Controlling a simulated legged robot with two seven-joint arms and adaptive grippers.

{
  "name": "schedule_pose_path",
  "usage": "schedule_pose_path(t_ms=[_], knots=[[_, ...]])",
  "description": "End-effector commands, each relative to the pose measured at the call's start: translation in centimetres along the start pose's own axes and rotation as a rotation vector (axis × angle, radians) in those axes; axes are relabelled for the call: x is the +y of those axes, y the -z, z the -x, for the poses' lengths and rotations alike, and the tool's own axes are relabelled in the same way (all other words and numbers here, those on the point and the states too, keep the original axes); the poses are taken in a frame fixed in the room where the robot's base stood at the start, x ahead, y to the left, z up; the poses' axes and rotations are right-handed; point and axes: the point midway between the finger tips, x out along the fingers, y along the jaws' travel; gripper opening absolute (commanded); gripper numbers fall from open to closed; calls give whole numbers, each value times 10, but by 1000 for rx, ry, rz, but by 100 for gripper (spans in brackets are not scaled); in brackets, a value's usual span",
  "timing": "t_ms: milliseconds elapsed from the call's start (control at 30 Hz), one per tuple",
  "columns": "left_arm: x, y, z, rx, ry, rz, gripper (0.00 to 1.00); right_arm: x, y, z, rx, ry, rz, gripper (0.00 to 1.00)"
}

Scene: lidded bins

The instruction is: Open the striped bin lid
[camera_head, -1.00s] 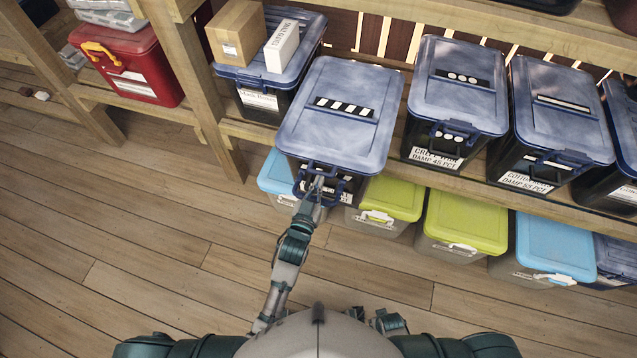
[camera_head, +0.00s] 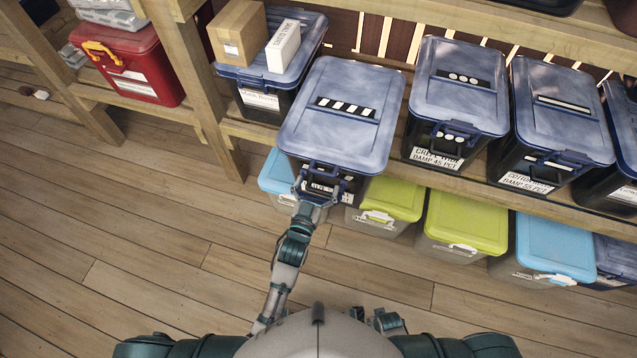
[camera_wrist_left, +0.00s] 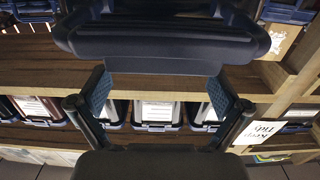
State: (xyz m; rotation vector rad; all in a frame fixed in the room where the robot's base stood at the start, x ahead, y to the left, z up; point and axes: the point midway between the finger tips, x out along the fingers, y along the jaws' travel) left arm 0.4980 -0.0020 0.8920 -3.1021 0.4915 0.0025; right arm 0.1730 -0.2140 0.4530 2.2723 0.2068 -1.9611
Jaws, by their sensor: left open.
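The striped bin has a blue lid (camera_head: 342,135) with a black-and-white striped label (camera_head: 345,108) and a dark body. The lid lies flat on the bin. A blue latch handle (camera_head: 322,177) is on its front. My left gripper (camera_head: 316,192) is open at the front, its fingers spread just below or around the handle; contact is unclear. In the left wrist view my open left gripper (camera_wrist_left: 160,95) has nothing between its fingertips, and a dark blue part (camera_wrist_left: 165,42), apparently the handle, spans the top.
Similar blue-lidded bins, one with dots (camera_head: 460,95) and one with a bar label (camera_head: 562,115), stand to the right. A bin with boxes on its lid (camera_head: 255,75) stands left. Green bins (camera_head: 466,222) sit below. The wooden floor (camera_head: 150,250) is clear.

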Motion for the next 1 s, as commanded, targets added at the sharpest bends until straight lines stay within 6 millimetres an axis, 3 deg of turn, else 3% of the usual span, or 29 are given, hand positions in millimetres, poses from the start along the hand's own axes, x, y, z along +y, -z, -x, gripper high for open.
schedule_pose_path(t_ms=[500,700,1000], knots=[[4,-2,98,-6,-1,-3,100,1,-1,0,1,1,0,40],[5,-2,113,-4,-1,-4,100,1,-1,0,1,1,0,40],[5,-1,114,-3,-1,-4,100,1,-1,0,1,0,0,40]])
